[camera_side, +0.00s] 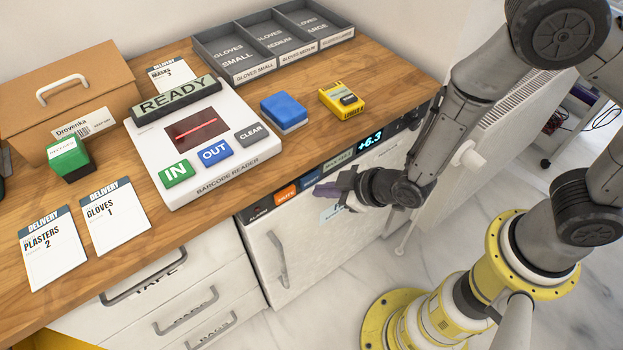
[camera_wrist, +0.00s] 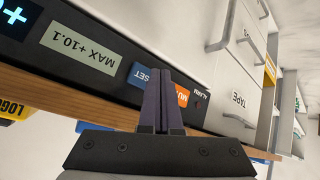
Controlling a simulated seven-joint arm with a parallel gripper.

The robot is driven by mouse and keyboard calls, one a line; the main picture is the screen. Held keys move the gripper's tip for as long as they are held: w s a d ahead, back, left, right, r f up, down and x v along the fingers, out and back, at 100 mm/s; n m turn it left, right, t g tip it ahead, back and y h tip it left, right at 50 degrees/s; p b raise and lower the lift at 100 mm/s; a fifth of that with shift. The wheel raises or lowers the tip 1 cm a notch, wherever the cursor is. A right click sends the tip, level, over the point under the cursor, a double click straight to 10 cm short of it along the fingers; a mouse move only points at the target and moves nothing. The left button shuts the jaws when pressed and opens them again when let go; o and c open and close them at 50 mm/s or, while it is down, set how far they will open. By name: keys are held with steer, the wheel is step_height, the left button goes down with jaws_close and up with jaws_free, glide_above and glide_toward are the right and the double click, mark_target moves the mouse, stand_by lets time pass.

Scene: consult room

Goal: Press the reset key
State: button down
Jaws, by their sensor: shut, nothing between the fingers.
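The reset key is a small blue key (camera_wrist: 138,74) on the dark panel of the fridge. In the wrist view its lettering is partly covered by my fingers, leaving "SET" readable. It also shows in the side view as a blue patch (camera_side: 311,179) just above my fingertips. My gripper (camera_wrist: 164,76) is shut and empty. Its fingertips (camera_side: 319,189) are in front of the panel, at the reset key's edge on the side of the orange mute key (camera_wrist: 182,96). I cannot tell whether they touch the panel.
The panel also holds an alarm light (camera_side: 258,212), a "MAX +10.1" display (camera_wrist: 80,50) and a "+6.3" readout (camera_side: 370,138). The wooden worktop (camera_side: 395,85) overhangs just above the panel. The fridge door handle (camera_side: 278,258) sticks out below.

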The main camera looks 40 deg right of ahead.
steer(key=shift+w, duration=0.15)
steer(key=shift+w, duration=0.25)
steer(key=shift+w, duration=0.55)
stand_by(0.9)
steer(key=shift+s, duration=0.95)
steer(key=shift+s, duration=0.15)
steer(key=shift+s, duration=2.35)
steer(key=shift+r, duration=0.1)
